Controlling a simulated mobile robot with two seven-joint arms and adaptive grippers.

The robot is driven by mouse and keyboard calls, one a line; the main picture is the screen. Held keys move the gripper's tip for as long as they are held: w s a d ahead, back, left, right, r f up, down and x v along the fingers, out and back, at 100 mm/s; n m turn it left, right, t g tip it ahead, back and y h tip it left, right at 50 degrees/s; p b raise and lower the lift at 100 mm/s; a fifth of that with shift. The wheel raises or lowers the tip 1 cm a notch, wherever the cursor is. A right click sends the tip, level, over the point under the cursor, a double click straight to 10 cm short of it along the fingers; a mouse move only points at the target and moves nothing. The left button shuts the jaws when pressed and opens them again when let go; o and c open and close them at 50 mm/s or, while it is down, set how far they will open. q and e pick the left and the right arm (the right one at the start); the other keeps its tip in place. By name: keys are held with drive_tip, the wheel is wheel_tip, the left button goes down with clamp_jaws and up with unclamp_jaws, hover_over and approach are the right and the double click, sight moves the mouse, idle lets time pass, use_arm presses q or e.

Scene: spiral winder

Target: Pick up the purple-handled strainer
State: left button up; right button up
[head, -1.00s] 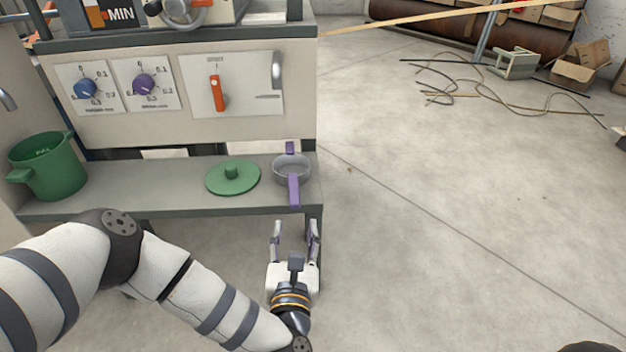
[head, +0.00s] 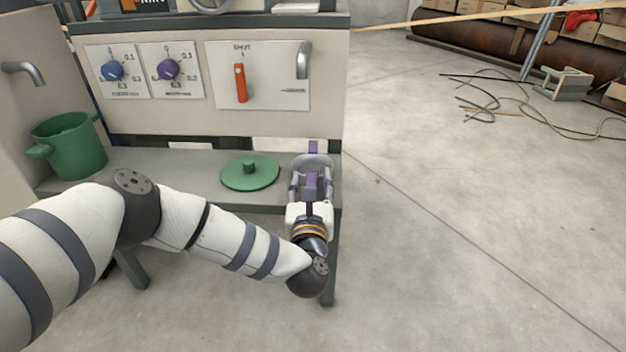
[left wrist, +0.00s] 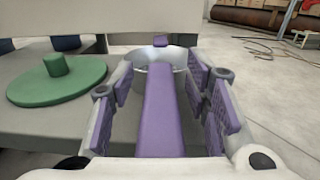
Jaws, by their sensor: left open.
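The strainer has a purple handle (left wrist: 160,115) and a grey metal bowl (head: 314,163) with a small purple tab at its far side. It sits on the grey bench near its right end. My left gripper (head: 311,180) is open around the handle, one finger on each side. In the left wrist view the handle runs between the purple-padded fingers (left wrist: 165,100), with a visible gap on both sides. The bowl lies just beyond the fingertips and is partly hidden in the head view. My right gripper is not in view.
A green lid (head: 250,173) lies on the bench (head: 205,165) left of the strainer. A green pot (head: 77,146) stands farther left. A panel with knobs and an orange lever (head: 240,83) rises behind.

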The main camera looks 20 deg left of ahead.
use_arm(q)
drive_tip(key=shift+r, duration=0.1)
clamp_jaws()
